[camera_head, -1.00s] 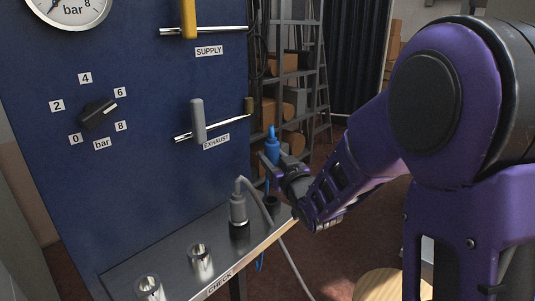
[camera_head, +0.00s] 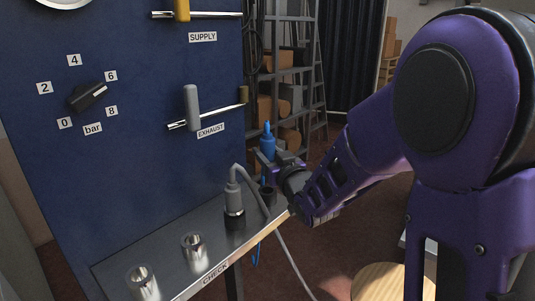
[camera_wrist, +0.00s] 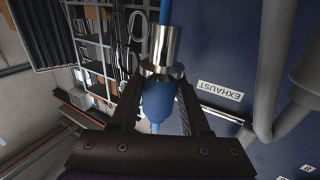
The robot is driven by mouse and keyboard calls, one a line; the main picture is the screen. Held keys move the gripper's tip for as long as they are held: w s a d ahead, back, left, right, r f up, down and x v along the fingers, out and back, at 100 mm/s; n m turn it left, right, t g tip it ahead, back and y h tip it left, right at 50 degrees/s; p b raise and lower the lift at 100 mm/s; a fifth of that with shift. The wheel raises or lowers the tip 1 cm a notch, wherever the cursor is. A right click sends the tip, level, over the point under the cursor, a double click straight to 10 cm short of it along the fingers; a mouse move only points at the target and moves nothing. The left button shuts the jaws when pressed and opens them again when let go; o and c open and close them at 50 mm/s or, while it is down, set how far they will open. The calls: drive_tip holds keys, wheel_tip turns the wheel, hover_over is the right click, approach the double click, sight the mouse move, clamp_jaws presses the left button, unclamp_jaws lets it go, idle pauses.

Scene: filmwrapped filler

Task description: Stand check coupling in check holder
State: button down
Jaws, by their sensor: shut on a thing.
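My gripper (camera_head: 271,160) is shut on a blue coupling (camera_head: 267,143), held roughly upright above the right end of the shelf. In the wrist view the blue coupling (camera_wrist: 157,100) sits between the fingers. Its silver metal collar (camera_wrist: 162,45) points to the picture's top, with a blue hose beyond. A black cup-like holder (camera_head: 268,194) stands on the shelf just below my gripper; whether the coupling's lower end touches it cannot be told. Two open silver holders (camera_head: 194,250) (camera_head: 143,282) stand toward the shelf's front left, near the CHECK label (camera_head: 215,273).
A grey coupling (camera_head: 234,200) with a grey hose stands in a dark holder just left of my gripper. The blue panel (camera_head: 140,150) with knob and EXHAUST handle (camera_head: 192,108) rises behind the shelf (camera_head: 150,250). A round wooden stool (camera_head: 380,283) is at lower right.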

drive_tip(key=shift+f, duration=3.7)
drive_tip(key=shift+f, duration=0.35)
drive_tip(key=shift+c, duration=1.5)
unclamp_jaws()
